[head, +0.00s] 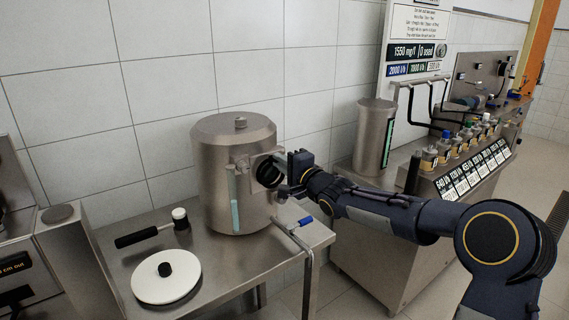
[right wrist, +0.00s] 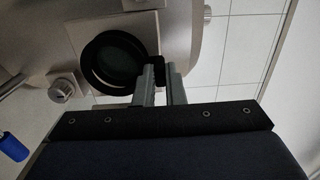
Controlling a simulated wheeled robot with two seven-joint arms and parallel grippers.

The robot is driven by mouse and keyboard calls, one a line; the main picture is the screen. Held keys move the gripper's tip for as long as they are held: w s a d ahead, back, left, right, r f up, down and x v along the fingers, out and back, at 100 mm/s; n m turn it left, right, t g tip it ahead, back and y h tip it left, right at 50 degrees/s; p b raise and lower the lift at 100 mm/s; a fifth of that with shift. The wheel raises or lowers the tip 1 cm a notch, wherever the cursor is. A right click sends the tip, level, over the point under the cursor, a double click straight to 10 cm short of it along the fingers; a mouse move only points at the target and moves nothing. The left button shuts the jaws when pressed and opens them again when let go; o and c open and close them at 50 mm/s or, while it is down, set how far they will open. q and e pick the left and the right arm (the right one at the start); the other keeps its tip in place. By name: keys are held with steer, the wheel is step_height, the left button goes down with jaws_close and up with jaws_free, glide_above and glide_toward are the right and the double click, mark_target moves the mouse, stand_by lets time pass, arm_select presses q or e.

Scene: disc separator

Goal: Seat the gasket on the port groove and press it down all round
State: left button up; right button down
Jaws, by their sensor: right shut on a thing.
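The steel separator tank (head: 235,150) stands on the steel table, with a square port plate (head: 262,160) on its right side. The black ring gasket (head: 268,172) is at the plate's face; it also shows in the right wrist view (right wrist: 112,62) around the dark port opening. My left gripper is not in view.
A blue-handled valve (head: 305,221) sits below the port near the table edge. A black-handled mallet (head: 150,233) and a white disc with a black knob (head: 166,280) lie on the table (head: 215,270). Sample bottles (head: 445,150) stand on the right bench.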

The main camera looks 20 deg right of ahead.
steer(key=shift+p+x, duration=0.5)
steer(key=shift+x, duration=0.3)
stand_by(0.5)
steer(key=shift+w+a+r, duration=0.1)
steer(key=shift+w, duration=0.05)
steer(key=c, duration=1.4)
jaws_free()
steer(key=shift+c, duration=0.2)
